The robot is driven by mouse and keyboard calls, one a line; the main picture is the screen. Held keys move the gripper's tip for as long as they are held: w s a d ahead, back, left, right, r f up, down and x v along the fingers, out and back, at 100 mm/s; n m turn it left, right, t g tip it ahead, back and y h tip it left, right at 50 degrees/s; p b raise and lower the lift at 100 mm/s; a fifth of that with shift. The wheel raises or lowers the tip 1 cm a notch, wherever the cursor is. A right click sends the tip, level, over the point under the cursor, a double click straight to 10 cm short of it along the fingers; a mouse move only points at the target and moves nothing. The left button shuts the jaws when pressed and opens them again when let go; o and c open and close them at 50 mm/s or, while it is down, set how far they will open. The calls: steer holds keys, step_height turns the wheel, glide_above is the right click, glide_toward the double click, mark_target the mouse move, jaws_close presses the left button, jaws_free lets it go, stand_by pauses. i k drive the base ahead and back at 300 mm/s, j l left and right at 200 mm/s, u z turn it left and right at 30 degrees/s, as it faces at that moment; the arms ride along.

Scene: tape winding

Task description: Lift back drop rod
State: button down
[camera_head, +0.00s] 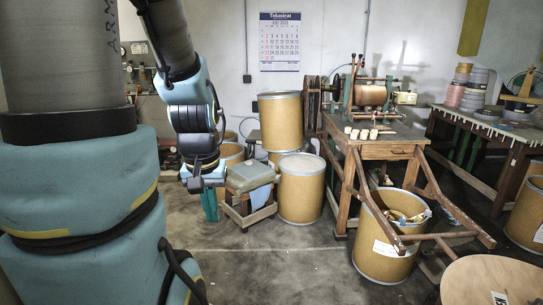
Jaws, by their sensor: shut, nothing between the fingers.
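My gripper (204,184) hangs down at the left of the middle, shut and empty, well apart from the winding bench. The wooden bench (375,149) carries a winding machine (368,94) with a brown drum. Two wooden arms slope down from the bench toward the front right, and a wooden crossbar (440,236) spans their lower ends, above a brown drum container. This bar may be the drop rod; I cannot tell for sure. My gripper touches none of these parts.
A small stool with a grey cushion (250,177) stands just right of my gripper. Brown drum containers (300,195) stand between it and the bench. An open drum (380,258) sits under the sloping arms. A side table (482,121) holds tape rolls. The front middle floor is clear.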

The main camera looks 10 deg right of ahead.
mark_target(361, 56)
steer(key=i+l+z, duration=0.1)
steer(key=i+l, duration=0.15)
steer(key=i, duration=0.35)
steer(key=i+l, duration=0.15)
steer(key=i, duration=0.5)
steer(key=i+l+z, duration=0.15)
steer(key=i, duration=0.45)
